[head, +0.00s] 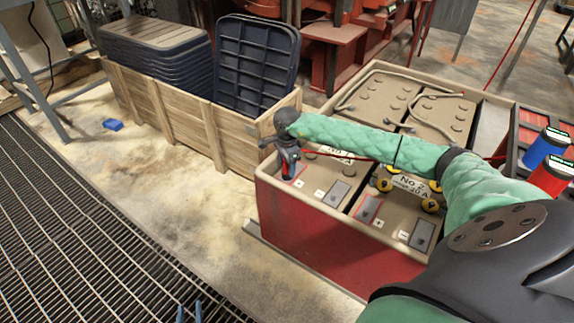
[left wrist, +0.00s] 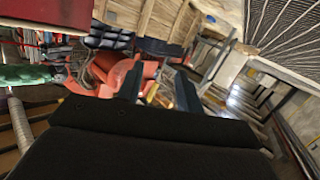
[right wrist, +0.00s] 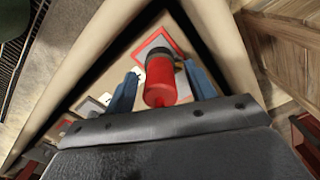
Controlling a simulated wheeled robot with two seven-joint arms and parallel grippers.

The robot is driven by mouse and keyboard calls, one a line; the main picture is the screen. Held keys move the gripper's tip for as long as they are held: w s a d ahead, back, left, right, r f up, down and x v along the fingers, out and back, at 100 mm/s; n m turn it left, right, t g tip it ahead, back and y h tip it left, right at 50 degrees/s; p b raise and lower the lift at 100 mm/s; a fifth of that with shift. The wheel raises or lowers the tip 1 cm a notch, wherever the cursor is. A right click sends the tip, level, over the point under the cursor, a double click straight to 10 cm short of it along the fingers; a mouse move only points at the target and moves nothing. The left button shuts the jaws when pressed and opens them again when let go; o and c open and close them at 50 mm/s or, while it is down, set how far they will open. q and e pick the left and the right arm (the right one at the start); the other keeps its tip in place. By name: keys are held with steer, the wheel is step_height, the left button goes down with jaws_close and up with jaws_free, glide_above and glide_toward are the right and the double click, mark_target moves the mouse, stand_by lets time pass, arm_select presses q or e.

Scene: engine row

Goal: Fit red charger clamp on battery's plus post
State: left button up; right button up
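The red charger clamp (right wrist: 160,84) stands between the fingers of my right gripper (right wrist: 163,88) in the right wrist view, with a narrow gap on each side. Its dark end is over the red-outlined square (right wrist: 158,45) on the battery top; I cannot tell whether it sits fully on the post. In the head view my right gripper (head: 288,170) points down at the near left corner of the left front battery (head: 318,188). A red cable runs right from there. My left gripper (head: 190,312) is open and empty at the bottom edge; its fingers also show in the left wrist view (left wrist: 158,92).
A second battery (head: 395,215) with yellow-and-black round pieces stands to the right in the red case (head: 310,240). Blue (head: 543,150) and red (head: 552,177) cylinders stand at the far right. A wooden crate (head: 180,120) with dark trays is behind left. The floor grating is clear.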

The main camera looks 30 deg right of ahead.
steer(key=shift+r, duration=0.5)
step_height(320, 180, up, 5)
steer(key=shift+r, duration=0.85)
arm_select(q)
steer(key=shift+g, duration=0.9)
steer(key=shift+s+f, duration=0.2)
steer(key=shift+f, duration=0.5)
steer(key=shift+s+f, duration=0.25)
steer(key=shift+f, duration=0.4)
steer(key=shift+s+f, duration=0.2)
steer(key=shift+f, duration=0.5)
